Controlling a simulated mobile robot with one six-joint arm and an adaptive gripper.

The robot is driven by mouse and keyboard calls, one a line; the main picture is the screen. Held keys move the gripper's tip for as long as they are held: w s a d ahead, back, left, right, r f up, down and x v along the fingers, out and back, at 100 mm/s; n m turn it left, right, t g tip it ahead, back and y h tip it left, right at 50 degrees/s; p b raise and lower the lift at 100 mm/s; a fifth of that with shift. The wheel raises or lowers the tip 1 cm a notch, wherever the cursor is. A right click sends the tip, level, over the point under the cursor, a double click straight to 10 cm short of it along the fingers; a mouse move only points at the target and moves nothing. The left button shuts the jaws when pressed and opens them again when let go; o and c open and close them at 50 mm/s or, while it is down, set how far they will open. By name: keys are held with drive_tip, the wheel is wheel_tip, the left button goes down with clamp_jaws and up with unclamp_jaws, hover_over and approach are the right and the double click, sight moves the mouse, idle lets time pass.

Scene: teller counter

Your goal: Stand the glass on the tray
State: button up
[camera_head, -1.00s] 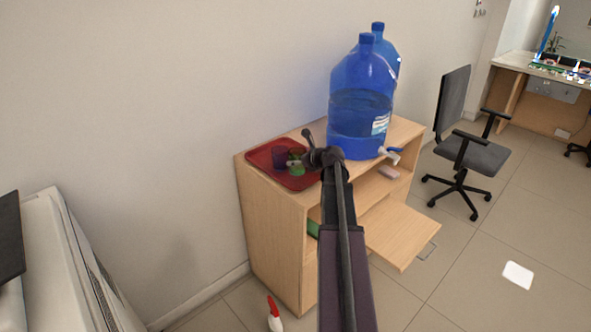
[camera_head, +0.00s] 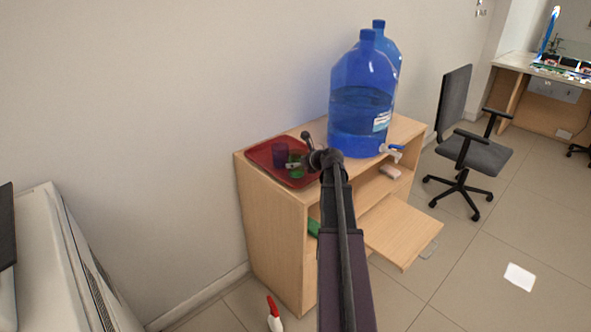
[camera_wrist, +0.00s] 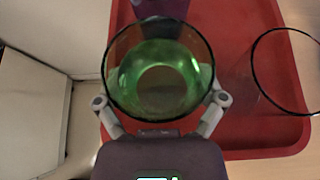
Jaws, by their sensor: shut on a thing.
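A green see-through glass (camera_wrist: 160,85) is between the two fingers of my gripper (camera_wrist: 158,92), which is shut on it. In the wrist view I look down into its round mouth. In the head view the green glass (camera_head: 296,172) shows over the red tray (camera_head: 262,156), upright as far as I can see, partly hidden by my gripper (camera_head: 298,163). The red tray (camera_wrist: 262,128) spreads below and to the right in the wrist view. I cannot tell whether the glass base touches the tray.
A dark purple cup (camera_head: 280,153) stands on the tray behind the glass. A clear glass (camera_wrist: 290,85) shows at the right in the wrist view. A large blue water bottle (camera_head: 358,105) with a tap stands right of the tray on the wooden cabinet (camera_head: 272,220).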

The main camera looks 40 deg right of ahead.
drive_tip(key=shift+f, duration=0.5)
drive_tip(key=shift+f+b, duration=0.15)
drive_tip(key=shift+b, duration=0.3)
drive_tip(key=o, duration=1)
drive_tip(key=shift+r+p, duration=0.3)
drive_tip(key=a+p+v, duration=0.1)
drive_tip(key=p+v, duration=0.4)
drive_tip(key=v, duration=0.7)
drive_tip(key=shift+d+p, duration=0.3)
drive_tip(key=shift+d, duration=0.2)
drive_tip(key=shift+a+f, duration=0.1)
drive_tip(key=shift+f, duration=0.05)
